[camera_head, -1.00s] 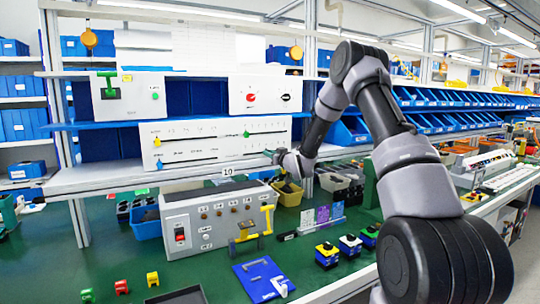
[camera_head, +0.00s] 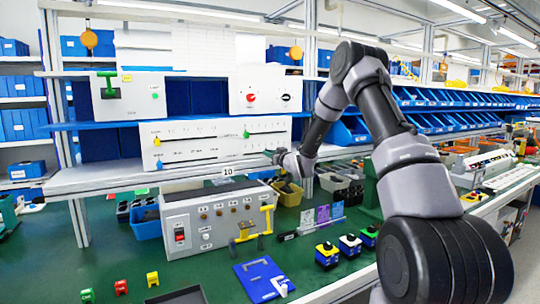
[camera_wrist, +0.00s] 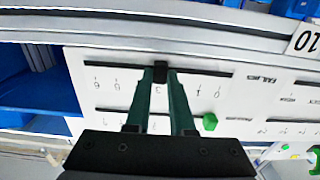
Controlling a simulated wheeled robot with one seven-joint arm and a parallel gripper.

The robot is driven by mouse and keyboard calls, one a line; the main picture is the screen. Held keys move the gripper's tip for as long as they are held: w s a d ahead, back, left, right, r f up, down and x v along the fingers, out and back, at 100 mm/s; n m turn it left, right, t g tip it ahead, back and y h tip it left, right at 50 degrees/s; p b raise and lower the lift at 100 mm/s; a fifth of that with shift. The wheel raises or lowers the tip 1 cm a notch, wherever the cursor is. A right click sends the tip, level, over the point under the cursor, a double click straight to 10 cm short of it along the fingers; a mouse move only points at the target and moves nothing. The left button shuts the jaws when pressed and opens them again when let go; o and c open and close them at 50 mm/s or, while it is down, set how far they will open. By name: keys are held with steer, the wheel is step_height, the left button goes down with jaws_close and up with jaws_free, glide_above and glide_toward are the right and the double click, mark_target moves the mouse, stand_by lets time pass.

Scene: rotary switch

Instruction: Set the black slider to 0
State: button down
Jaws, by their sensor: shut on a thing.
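The black slider (camera_wrist: 160,72) sits in a dark horizontal slot on a white panel (camera_wrist: 130,75), which also shows in the head view (camera_head: 190,146). In the wrist view the panel's markings appear upside down. The slider stands by a mark that looks like 3; the 0 mark (camera_wrist: 218,92) is to its right. My gripper (camera_wrist: 162,76) has its two green fingers closed around the slider, one on each side. In the head view my gripper (camera_head: 273,156) is at the panel's lower right, and the slider cannot be made out there.
A green slider (camera_wrist: 210,121) sits on the neighbouring track, close to the right finger in the wrist view. A grey switch box (camera_head: 215,222) and bins stand below on the green table.

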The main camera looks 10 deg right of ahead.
steer(key=s+a, duration=0.1)
steer(key=a, duration=0.2)
steer(key=s+a, duration=0.1)
steer(key=a, duration=0.2)
steer(key=s+a, duration=0.1)
steer(key=a, duration=0.2)
steer(key=shift+a, duration=0.15)
steer(key=c, duration=0.8)
jaws_free()
steer(key=shift+a, duration=0.15)
steer(key=shift+o, duration=0.2)
steer(key=shift+s+d, duration=0.3)
steer(key=shift+s, duration=0.2)
steer(key=v, duration=0.9)
steer(key=shift+s, duration=0.4)
steer(key=shift+d+r, duration=0.1)
